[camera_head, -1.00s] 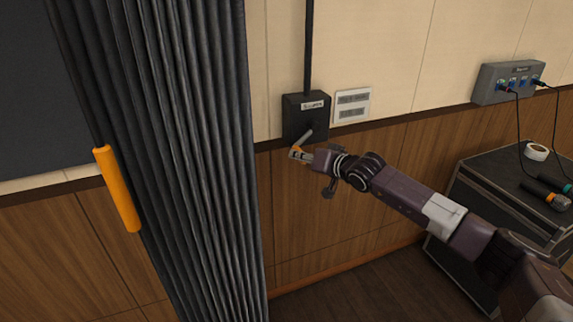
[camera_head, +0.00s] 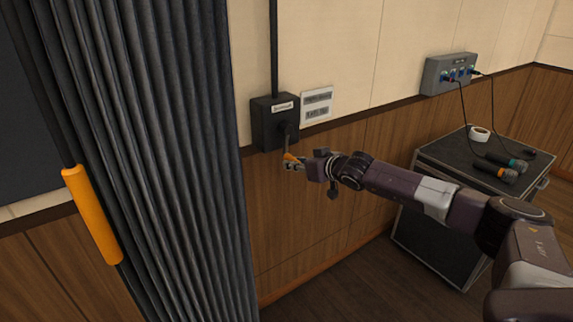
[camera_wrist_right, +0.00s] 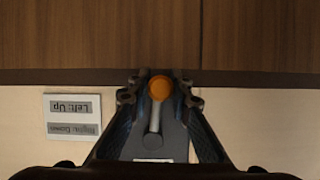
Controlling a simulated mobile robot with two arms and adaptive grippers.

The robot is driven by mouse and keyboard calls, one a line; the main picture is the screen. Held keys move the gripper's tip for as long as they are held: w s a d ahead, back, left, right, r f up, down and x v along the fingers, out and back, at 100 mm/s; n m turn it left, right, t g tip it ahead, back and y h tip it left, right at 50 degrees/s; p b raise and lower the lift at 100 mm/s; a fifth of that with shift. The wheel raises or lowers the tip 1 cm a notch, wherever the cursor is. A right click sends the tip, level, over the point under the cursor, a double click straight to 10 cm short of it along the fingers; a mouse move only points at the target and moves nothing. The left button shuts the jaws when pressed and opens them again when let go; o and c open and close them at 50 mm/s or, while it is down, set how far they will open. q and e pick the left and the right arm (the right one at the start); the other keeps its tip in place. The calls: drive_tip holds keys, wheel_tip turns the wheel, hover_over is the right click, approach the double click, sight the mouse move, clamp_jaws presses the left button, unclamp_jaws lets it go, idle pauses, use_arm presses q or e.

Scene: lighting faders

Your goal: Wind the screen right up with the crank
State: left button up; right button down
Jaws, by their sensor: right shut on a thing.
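A black crank box (camera_head: 268,124) is fixed to the wall, with a dark pole running up from it. Its crank arm (camera_head: 287,139) hangs about straight down and ends in an orange knob (camera_head: 290,157). My right gripper (camera_head: 290,163) is shut on this knob. In the right wrist view the orange knob (camera_wrist_right: 160,88) sits between the fingers, with the grey crank arm (camera_wrist_right: 154,128) behind it. A dark flat panel (camera_head: 25,120), possibly the screen, shows at the left edge, partly hidden by a curtain. My left gripper is out of view.
A wall sign (camera_head: 317,105) beside the box reads "Left: Up" in the wrist view. A grey pleated curtain (camera_head: 150,150) and an orange grip (camera_head: 92,215) on a pole stand left. A black case (camera_head: 440,150) with microphones and tape stands right, below a socket box (camera_head: 449,74).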

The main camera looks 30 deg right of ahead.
drive_tip(key=shift+w+d+r, duration=0.2)
drive_tip(key=shift+d+r, duration=0.3)
drive_tip(key=shift+d, duration=0.15)
drive_tip(key=c, duration=2.1)
unclamp_jaws()
drive_tip(key=o, duration=0.3)
drive_tip(key=shift+s+a, duration=0.1)
drive_tip(key=shift+o, duration=0.2)
drive_tip(key=shift+f, duration=0.3)
drive_tip(key=a+v, duration=0.1)
drive_tip(key=v, duration=1.1)
drive_tip(key=shift+d, duration=0.45)
